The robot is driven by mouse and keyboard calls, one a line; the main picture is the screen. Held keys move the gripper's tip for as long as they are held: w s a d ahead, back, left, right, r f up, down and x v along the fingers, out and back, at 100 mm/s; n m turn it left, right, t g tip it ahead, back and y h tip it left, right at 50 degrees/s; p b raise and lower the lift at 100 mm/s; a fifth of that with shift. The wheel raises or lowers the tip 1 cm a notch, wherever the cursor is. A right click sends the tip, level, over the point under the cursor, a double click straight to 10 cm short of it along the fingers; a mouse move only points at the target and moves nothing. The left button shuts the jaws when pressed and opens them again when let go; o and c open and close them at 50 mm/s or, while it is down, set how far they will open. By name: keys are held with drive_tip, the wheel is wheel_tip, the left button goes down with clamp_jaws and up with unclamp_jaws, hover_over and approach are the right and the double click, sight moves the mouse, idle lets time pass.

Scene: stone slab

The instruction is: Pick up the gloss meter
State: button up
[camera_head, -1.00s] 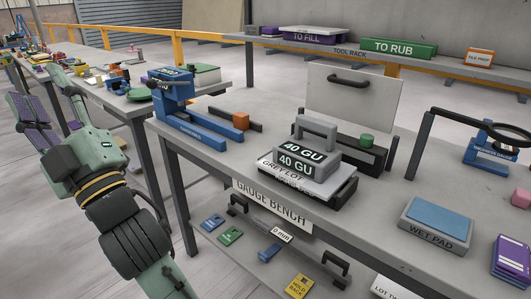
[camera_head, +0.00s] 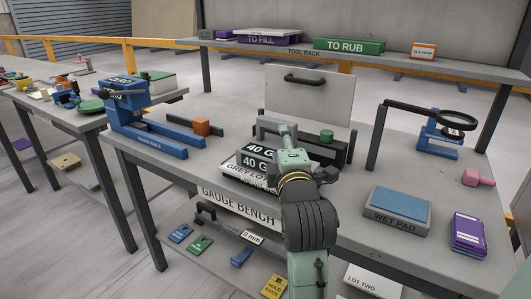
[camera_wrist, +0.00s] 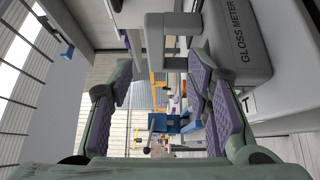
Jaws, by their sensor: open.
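The gloss meter (camera_head: 258,151) is a grey block with "40 GU" displays and an arched grey handle. It sits on the "GREY LOT" slab (camera_head: 243,171) on the bench. My gripper (camera_head: 286,135) is at the meter's right side, close to the handle, and hides part of the meter. In the wrist view my gripper (camera_wrist: 163,85) is open, its purple pads apart with no object clamped. The meter's labelled body (camera_wrist: 240,40) shows at upper right there, with the grey handle beyond the fingertips. I cannot tell whether the fingers touch it.
An upright grey panel (camera_head: 310,92) with a black handle stands behind the meter, with a green knob (camera_head: 326,136) near it. A blue stand (camera_head: 150,120) is to the left.

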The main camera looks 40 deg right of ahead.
sight(276, 126)
drive_tip(key=p+x, duration=0.1)
drive_tip(key=x, duration=0.3)
drive_tip(key=shift+w+r, duration=0.1)
drive_tip(key=shift+w, duration=0.05)
drive_tip(key=x, duration=0.1)
drive_tip(key=p+x, duration=0.1)
drive_tip(key=x, duration=0.1)
drive_tip(key=p+x, duration=0.1)
drive_tip(key=shift+w+a+r, duration=0.1)
drive_tip(key=shift+w+r, duration=0.15)
drive_tip(key=shift+r, duration=0.1)
drive_tip(key=shift+w+f, duration=0.15)
drive_tip(key=shift+w, duration=0.2)
clamp_jaws()
